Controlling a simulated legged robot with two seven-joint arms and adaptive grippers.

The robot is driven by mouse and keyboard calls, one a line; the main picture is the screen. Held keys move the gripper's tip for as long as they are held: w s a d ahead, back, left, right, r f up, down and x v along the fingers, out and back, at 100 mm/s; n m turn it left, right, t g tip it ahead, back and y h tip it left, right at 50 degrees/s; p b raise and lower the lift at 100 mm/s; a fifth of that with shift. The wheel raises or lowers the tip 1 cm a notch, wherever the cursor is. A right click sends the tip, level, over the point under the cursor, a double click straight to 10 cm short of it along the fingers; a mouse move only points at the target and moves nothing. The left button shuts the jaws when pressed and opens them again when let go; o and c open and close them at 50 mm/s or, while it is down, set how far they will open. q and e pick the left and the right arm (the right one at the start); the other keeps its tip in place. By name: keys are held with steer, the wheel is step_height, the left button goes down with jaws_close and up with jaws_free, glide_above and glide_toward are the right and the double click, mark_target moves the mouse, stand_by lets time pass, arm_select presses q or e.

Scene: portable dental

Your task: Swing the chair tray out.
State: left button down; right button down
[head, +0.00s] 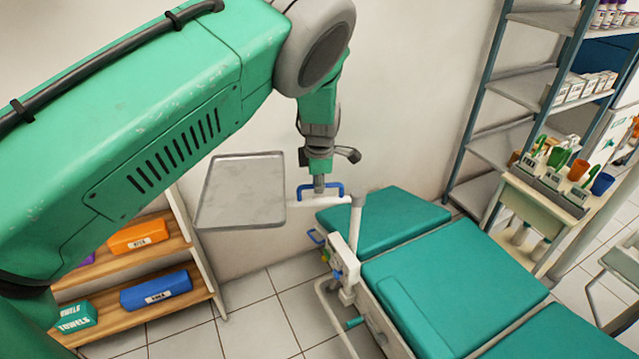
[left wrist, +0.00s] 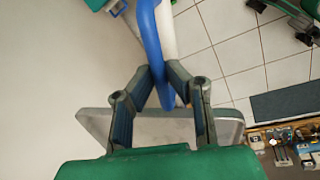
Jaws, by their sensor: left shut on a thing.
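The chair tray (head: 243,190) is a grey metal plate with a raised rim on a white arm (head: 325,200) that runs to a post at the chair. The tray sticks out to the left of the teal chair (head: 445,270). A blue handle (head: 334,188) stands on the white arm near the tray. My left gripper (head: 320,186) comes down from above onto this handle. In the left wrist view my left gripper (left wrist: 160,82) is shut on the blue handle (left wrist: 152,45), with the tray (left wrist: 165,128) behind the fingers. My right gripper is not in view.
A wooden shelf (head: 150,300) with an orange box (head: 138,236) and a blue box (head: 156,290) stands at lower left, below the tray. A metal rack (head: 520,90) and a small cart (head: 545,200) with cups stand at right. Tiled floor (head: 255,310) is open between shelf and chair.

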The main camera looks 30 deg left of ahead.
arm_select(q)
steer(key=shift+w+a+r, duration=0.15)
steer(key=shift+w+r, duration=0.1)
steer(key=shift+r, duration=0.1)
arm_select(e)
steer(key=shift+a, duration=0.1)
arm_select(q)
steer(key=c, duration=1.6)
jaws_free()
steer(key=shift+s+d, duration=0.25)
steer(key=shift+s, duration=0.05)
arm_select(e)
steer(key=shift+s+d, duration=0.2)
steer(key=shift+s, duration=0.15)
arm_select(q)
steer(key=r, duration=0.4)
steer(key=s+d+r, duration=0.1)
steer(key=r, duration=0.2)
steer(key=s+r, duration=0.1)
steer(key=r, duration=0.3)
steer(key=shift+d+r, duration=0.2)
steer(key=shift+r, duration=0.15)
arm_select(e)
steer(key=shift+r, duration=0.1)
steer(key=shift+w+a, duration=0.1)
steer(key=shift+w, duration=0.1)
